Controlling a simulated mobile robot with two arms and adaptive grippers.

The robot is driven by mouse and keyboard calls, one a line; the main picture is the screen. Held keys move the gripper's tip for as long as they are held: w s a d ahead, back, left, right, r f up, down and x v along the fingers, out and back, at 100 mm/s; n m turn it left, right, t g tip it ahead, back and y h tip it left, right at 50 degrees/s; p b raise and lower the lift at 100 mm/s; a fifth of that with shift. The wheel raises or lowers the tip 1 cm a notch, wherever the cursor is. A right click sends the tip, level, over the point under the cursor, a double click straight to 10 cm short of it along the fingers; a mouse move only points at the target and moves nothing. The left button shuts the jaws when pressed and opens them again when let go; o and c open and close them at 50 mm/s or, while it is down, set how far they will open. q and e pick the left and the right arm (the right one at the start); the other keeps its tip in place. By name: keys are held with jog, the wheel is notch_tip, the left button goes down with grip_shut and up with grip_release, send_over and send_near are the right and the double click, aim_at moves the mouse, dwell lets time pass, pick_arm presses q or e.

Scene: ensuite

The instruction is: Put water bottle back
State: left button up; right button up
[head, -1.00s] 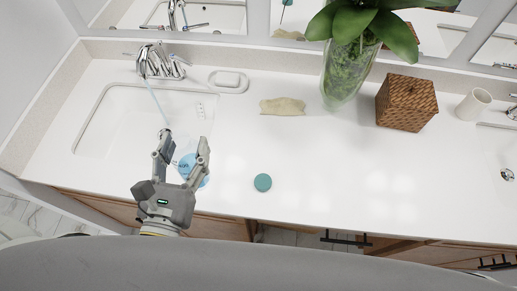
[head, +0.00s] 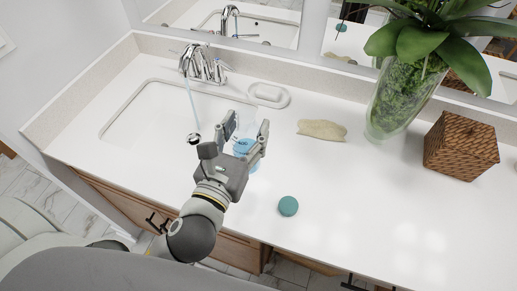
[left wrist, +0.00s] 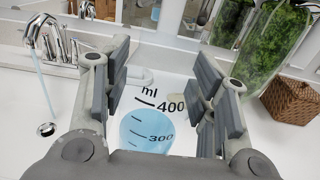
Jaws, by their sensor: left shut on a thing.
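The water bottle is a clear container with black ml marks and blue liquid inside. In the head view the bottle (head: 243,146) is partly hidden by my left gripper (head: 246,132), which holds it near the sink's right edge. In the left wrist view the bottle (left wrist: 148,128) shows between the two fingers of the left gripper (left wrist: 155,95), with 300 and 400 readable. I cannot tell whether its base touches the counter. A round teal disc (head: 288,206), perhaps its lid, lies on the counter at front right. My right gripper is not in view.
Water runs from the chrome faucet (head: 199,65) into the white sink (head: 150,110). Behind the gripper is a soap dish (head: 268,95). A beige cloth-like item (head: 322,130), glass plant vase (head: 398,100) and woven box (head: 460,146) stand to the right. The front counter is mostly clear.

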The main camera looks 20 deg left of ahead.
aim_at(254, 134)
pick_arm(q)
jog(key=w+f+b, duration=0.1)
jog(key=f, duration=0.1)
jog(key=w+d+f+b, duration=0.1)
jog(key=w+f+b, duration=0.1)
jog(key=shift+w+d+f+b, duration=0.15)
jog(key=shift+w+f, duration=0.1)
jog(key=shift+f, duration=0.55)
jog(key=shift+w+f+b, duration=0.2)
jog(key=shift+w+f, duration=0.1)
jog(key=shift+f, duration=0.5)
jog(key=shift+w+d+f+b, duration=0.15)
jog(key=shift+w+f, duration=0.1)
jog(key=shift+f, duration=0.55)
jog(key=shift+a, duration=0.15)
jog(key=shift+f, duration=0.2)
jog(key=o, duration=1.3)
jog(key=shift+c, duration=0.2)
jog(key=shift+o, duration=0.2)
